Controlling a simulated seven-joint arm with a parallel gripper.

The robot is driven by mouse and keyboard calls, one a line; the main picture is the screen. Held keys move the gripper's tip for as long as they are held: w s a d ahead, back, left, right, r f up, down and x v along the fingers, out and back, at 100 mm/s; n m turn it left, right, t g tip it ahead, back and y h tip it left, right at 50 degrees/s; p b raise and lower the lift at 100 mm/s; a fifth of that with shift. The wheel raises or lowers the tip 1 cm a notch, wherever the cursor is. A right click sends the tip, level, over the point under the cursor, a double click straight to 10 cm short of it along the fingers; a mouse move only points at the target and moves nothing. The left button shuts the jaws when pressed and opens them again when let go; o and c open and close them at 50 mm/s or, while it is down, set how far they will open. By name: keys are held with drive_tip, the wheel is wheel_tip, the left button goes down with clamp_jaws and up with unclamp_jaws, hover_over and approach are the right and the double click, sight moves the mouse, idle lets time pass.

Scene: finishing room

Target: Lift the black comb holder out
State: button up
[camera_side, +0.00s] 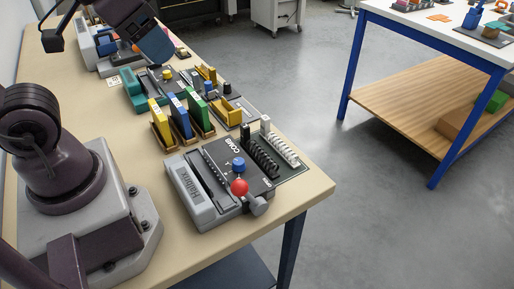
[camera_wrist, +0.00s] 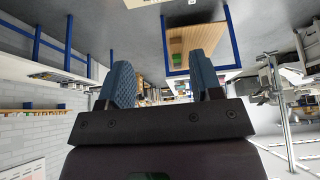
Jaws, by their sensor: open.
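The black comb holder (camera_side: 262,157) stands on a dark base at the right end of the table, beside the grey binding machine (camera_side: 190,195) with blue and red knobs. A row of white combs (camera_side: 283,149) stands just right of it. My gripper (camera_side: 157,52) is high at the upper left of the side view, far from the holder. In the wrist view, its two blue ridged fingers (camera_wrist: 163,78) are apart with nothing between them. The wrist view looks out over the room, and I cannot make out the holder there.
Yellow, blue and green upright blocks (camera_side: 180,116) in wooden stands are behind the machine. A teal machine (camera_side: 132,88) and smaller items crowd the table farther back. The table's (camera_side: 322,185) right front corner is bare. A blue-legged bench (camera_side: 400,90) stands across the floor.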

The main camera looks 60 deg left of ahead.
idle(0.4)
drive_tip(key=c, duration=0.5)
drive_tip(key=shift+o, duration=0.2)
